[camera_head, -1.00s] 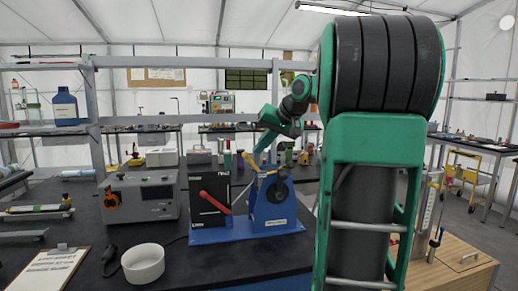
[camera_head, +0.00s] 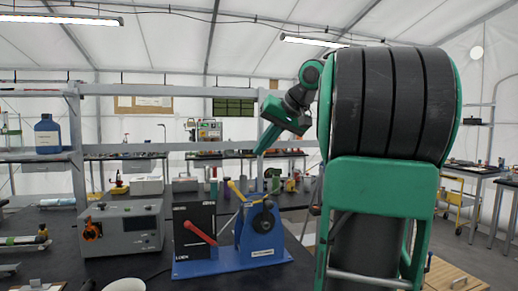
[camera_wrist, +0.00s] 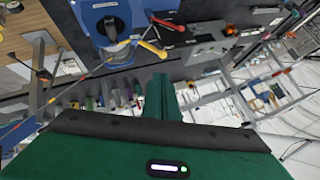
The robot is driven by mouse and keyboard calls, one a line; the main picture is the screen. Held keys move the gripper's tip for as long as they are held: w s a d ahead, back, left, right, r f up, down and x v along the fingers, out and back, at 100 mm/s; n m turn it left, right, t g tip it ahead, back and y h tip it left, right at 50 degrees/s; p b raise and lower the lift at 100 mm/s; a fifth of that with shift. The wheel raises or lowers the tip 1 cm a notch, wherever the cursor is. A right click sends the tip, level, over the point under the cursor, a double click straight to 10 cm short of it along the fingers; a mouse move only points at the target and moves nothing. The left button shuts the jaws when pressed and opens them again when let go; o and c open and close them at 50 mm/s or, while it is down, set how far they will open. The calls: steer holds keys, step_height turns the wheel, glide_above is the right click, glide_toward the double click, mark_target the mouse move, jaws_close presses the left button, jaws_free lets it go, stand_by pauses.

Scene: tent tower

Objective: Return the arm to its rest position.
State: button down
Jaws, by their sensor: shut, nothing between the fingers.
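My arm with its green gripper (camera_head: 262,151) shows in the head view, raised above the bench and angled down to the left. The gripper is shut and holds nothing. In the wrist view the two green fingers (camera_wrist: 160,98) lie together, with free space around their tips. A blue crank device (camera_head: 260,229) with a yellow-handled lever stands on the bench below the gripper; it also shows in the wrist view (camera_wrist: 103,14). The gripper is apart from it. Beside it is a black box with a red lever (camera_head: 194,232).
A grey instrument box (camera_head: 123,229) stands on the black bench at the left. A white bowl (camera_head: 125,285) is cut off at the lower edge. A shelf frame (camera_head: 78,140) holds a blue bottle (camera_head: 47,135).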

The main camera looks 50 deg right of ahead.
steer(key=shift+s+r, duration=0.15)
stand_by(0.5)
steer(key=s+a+f+g, duration=0.25)
steer(key=a+f, duration=0.25)
steer(key=f, duration=0.6)
steer(key=s+a+f+g, duration=0.25)
steer(key=a+f, duration=0.25)
steer(key=f, duration=0.6)
steer(key=s+a+f+g, duration=0.2)
steer(key=s+f, duration=0.5)
steer(key=s, duration=0.1)
steer(key=s+a+f+n+g, duration=0.1)
steer(key=s+a+f+g, duration=0.1)
steer(key=s+f, duration=0.5)
steer(key=shift+s+a+f, duration=0.35)
steer(key=shift+s+a, duration=0.45)
steer(key=shift+s, duration=0.05)
steer(key=shift+w+f, duration=0.25)
steer(key=shift+w, duration=0.35)
